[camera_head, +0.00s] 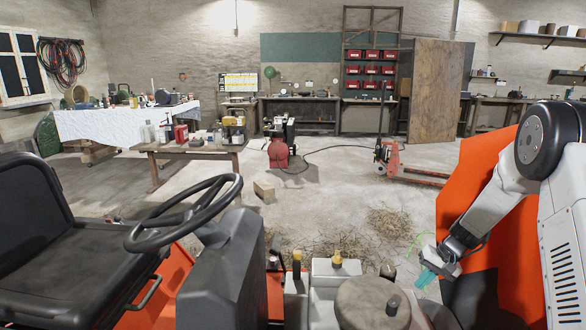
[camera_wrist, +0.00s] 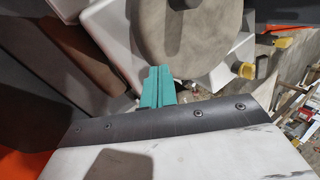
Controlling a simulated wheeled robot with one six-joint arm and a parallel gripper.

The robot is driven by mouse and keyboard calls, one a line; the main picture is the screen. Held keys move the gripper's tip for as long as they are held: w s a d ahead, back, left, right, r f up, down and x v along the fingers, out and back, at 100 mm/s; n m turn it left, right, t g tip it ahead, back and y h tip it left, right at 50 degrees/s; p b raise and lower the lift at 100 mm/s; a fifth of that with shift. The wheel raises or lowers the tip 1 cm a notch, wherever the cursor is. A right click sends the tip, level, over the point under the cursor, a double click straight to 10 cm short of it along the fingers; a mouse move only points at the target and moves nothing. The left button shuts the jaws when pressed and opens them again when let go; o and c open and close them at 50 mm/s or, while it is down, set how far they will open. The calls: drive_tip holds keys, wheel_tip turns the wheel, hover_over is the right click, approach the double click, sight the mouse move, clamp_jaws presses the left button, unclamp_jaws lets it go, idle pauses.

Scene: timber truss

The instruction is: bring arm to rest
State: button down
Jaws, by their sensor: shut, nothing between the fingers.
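My gripper (camera_head: 428,277) hangs at the lower right in the head view, at the end of my folded white and grey arm, in front of an orange panel. Its teal fingers point down and to the left. In the wrist view the teal fingers (camera_wrist: 157,87) lie side by side, closed against each other, with nothing held. Beyond them in that view is a round grey-brown lid, which also shows in the head view near the bottom edge. I cannot tell the exact gap between fingertips and lid.
A black steering wheel (camera_head: 184,214) and seat fill the left front. A wooden table (camera_head: 190,149) with bottles, a red machine (camera_head: 278,152) and a red pallet jack (camera_head: 410,170) stand beyond. Straw lies on the concrete floor (camera_head: 320,200), which is mostly open in the middle.

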drive_tip(key=s+a+r+g+h, duration=0.1)
drive_tip(key=s+a+r, duration=0.2)
drive_tip(key=s+r, duration=0.3)
drive_tip(key=s+a+r+n+g, duration=0.1)
drive_tip(key=s+a+r, duration=0.1)
drive_tip(key=s+r, duration=0.4)
drive_tip(key=s+a+r+g+h, duration=0.1)
drive_tip(key=s+a+r, duration=0.2)
drive_tip(key=s+r, duration=0.35)
drive_tip(key=s+a+r+n+t+h, duration=0.1)
drive_tip(key=s+r, duration=0.4)
drive_tip(key=s, duration=0.6)
drive_tip(key=s+a+r+n+t+h, duration=0.1)
drive_tip(key=s+a+r+t+h, duration=0.1)
drive_tip(key=s+r, duration=0.4)
drive_tip(key=s+a, duration=0.1)
drive_tip(key=s, duration=0.4)
drive_tip(key=shift+a, duration=0.3)
drive_tip(key=shift+d, duration=0.1)
